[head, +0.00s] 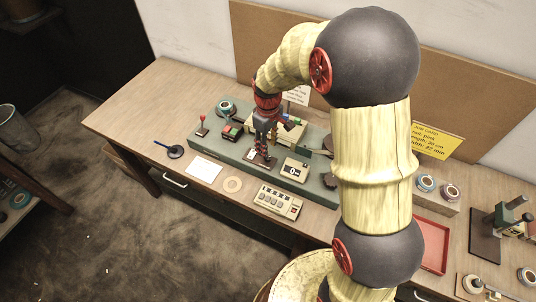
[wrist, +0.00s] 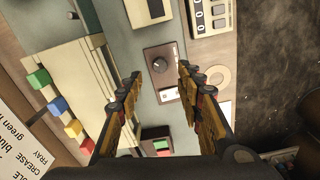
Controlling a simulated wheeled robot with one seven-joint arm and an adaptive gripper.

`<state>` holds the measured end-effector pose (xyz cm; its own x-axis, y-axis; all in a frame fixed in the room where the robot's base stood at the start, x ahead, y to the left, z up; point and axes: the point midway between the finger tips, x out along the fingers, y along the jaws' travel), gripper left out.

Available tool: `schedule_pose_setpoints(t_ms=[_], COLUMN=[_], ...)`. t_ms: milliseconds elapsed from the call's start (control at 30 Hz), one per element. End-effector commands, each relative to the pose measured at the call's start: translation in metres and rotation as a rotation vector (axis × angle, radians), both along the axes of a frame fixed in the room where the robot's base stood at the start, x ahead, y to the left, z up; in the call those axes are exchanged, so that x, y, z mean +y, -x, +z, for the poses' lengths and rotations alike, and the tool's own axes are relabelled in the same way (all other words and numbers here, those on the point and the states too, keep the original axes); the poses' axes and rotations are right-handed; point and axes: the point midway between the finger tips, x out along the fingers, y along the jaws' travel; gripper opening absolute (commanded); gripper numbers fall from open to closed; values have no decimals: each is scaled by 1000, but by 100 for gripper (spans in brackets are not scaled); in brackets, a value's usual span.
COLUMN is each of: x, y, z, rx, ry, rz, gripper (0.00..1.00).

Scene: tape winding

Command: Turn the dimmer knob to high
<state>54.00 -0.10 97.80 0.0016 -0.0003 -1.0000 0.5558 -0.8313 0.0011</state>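In the head view my gripper (head: 264,150) points down over the green-grey machine base (head: 230,152) and mostly hides the knob. The knob's pointer direction is too small to tell.
In the wrist view, colored blocks (wrist: 57,106) stand to the left, and a red-and-green switch (wrist: 156,144) is below.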

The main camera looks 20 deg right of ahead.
Motion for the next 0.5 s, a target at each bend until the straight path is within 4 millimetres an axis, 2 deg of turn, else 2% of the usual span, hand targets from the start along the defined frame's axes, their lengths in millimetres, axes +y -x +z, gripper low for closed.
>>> schedule_pose_setpoints(t_ms=[33, 200, 333, 500], x=[0, 0, 0, 0], y=[1, 1, 1, 0], z=[-12, -37, -49, -54], rx=[5, 4, 2, 1], ry=[0, 0, 0, 1], rz=[0, -1, -1, -1], gripper=[37, 37, 37, 37])
